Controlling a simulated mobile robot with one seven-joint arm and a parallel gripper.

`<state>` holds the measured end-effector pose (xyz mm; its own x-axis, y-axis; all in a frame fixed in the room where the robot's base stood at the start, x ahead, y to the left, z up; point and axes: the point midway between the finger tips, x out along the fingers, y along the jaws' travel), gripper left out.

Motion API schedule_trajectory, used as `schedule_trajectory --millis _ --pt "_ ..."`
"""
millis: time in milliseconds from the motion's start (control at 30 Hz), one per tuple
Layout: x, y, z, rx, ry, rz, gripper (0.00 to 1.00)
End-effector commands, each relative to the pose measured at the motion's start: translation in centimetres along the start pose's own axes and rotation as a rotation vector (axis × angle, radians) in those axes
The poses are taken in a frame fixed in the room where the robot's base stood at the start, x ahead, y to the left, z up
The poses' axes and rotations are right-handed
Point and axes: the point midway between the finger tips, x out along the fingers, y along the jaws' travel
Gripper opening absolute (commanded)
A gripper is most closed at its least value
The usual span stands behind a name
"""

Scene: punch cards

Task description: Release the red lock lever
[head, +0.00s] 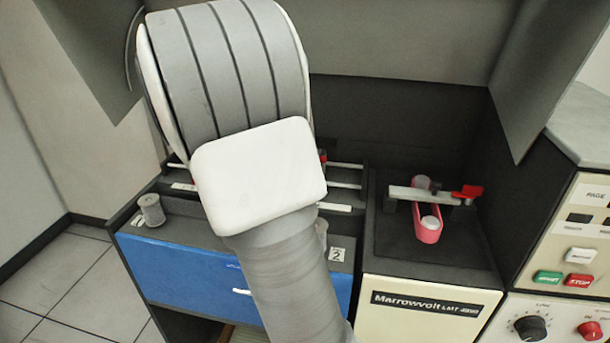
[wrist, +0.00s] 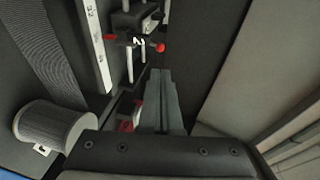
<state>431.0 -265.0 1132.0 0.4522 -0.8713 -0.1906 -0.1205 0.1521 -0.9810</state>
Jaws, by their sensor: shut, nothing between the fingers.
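In the head view a red lever-like piece (head: 468,191) sits at the right end of a pale bar on the right-hand unit. In the wrist view a small red knob (wrist: 160,47) sticks out from a dark block (wrist: 132,22) on a numbered rail, with another red part (wrist: 110,38) at the block's left. I cannot tell which is the lock lever. My gripper (wrist: 159,72) is shut and empty, its fingertips below the red knob in the picture and seemingly apart from it. My arm hides the gripper in the head view.
A grey ribbed cylinder (wrist: 50,127) stands left of my fingers. In the head view a grey spool (head: 151,210) stands above the blue front (head: 190,265). A control panel (head: 565,250) stands at the right.

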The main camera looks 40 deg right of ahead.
Motion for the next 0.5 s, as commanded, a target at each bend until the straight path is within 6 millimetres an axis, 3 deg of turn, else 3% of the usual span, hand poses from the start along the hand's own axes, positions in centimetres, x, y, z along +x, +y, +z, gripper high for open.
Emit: schedule_trajectory --millis 300,500 --pt "6.7 0.0 -0.2 -0.003 0.005 0.0 0.0" --pt "10.2 -0.1 -0.1 -0.003 0.003 0.001 0.0"
